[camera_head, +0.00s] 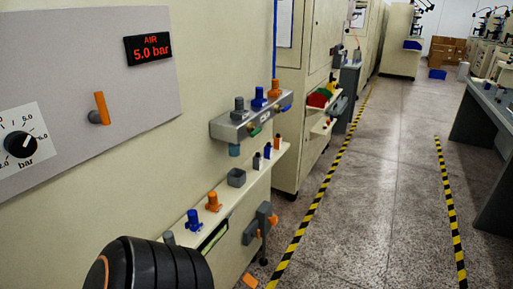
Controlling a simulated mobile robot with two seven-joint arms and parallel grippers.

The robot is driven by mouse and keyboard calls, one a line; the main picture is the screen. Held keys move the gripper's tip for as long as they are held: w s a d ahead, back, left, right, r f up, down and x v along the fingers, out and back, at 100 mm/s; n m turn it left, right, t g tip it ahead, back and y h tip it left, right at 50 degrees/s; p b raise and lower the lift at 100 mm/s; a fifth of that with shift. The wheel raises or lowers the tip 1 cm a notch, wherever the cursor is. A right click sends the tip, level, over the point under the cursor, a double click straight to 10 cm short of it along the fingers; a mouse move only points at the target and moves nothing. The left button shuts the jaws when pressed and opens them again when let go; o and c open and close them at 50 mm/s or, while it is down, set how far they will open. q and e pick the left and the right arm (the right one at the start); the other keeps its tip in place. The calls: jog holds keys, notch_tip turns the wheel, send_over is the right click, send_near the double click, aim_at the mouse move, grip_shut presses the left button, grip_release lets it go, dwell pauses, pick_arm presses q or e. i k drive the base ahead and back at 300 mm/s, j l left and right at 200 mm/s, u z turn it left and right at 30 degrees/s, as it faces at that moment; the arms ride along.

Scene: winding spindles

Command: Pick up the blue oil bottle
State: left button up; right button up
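Small blue items stand on the cream shelf (228,196) along the machine front. One is a small blue bottle-like piece (267,151) between a grey one and an orange one. Another blue piece (193,221) with a wider foot stands nearer, beside an orange one. I cannot tell for certain which is the oil bottle. A rounded black part with an orange ring at the bottom left looks like my own arm. Neither of my grippers shows.
A panel (85,90) reads 5.0 bar. An orange piece (250,281) lies low by the machine. The floor aisle (375,200) between striped tapes is clear.

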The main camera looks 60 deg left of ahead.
aim_at(268, 149)
jog(key=i+u, duration=0.2)
jog(key=u, duration=0.25)
jog(key=i+u, duration=0.25)
jog(key=u, duration=0.2)
jog(key=i+u, duration=0.2)
jog(key=u, duration=0.25)
